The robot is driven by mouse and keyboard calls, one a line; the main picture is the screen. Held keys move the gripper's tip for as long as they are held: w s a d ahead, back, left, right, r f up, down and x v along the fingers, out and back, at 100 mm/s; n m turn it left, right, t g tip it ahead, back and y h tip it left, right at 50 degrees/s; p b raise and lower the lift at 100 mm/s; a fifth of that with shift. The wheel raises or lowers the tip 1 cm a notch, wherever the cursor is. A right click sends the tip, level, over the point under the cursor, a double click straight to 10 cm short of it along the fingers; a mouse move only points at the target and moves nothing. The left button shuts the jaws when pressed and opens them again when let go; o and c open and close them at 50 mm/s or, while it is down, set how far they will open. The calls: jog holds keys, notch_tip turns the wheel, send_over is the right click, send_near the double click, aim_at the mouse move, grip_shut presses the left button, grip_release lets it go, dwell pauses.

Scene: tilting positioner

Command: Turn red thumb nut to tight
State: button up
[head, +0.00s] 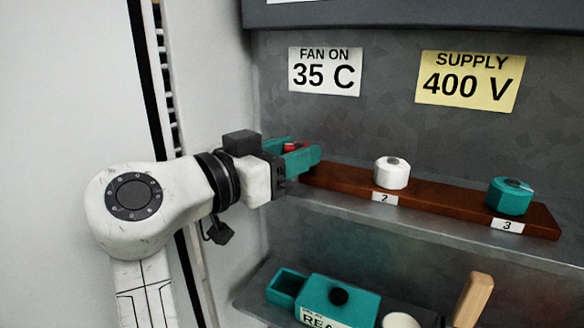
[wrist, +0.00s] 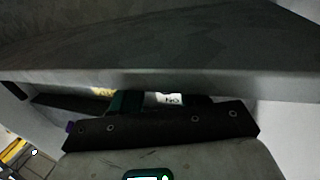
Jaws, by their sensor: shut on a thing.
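The red thumb nut (head: 294,146) is at the left end of the brown wooden bar in the head view. Only small red parts of it show between the teal fingers of my gripper (head: 303,154). My gripper reaches in from the left and is shut on the nut. The nut's pointer or mark and its base are hidden by the fingers. In the wrist view a teal finger (wrist: 126,102) shows beyond a dark bracket, and the nut cannot be made out.
The wooden bar (head: 445,202) on the grey shelf (head: 360,206) also bears a white nut (head: 392,172) labelled 2 and a teal nut (head: 509,196) labelled 3. Below are a teal box (head: 342,298), a white cup (head: 400,320) and a wooden handle (head: 473,299). A cabinet wall is close on the left.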

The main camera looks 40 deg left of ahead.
jog(key=shift+m+h, duration=0.4)
jog(key=shift+h, duration=0.3)
jog(key=o, duration=1.1)
jog(key=shift+c, duration=0.2)
jog(key=s+a, duration=0.1)
jog(key=s, duration=0.9)
jog(key=shift+s+a+b, duration=0.3)
jog(key=shift+s+b, duration=0.05)
jog(key=shift+b, duration=0.1)
jog(key=shift+f, duration=0.1)
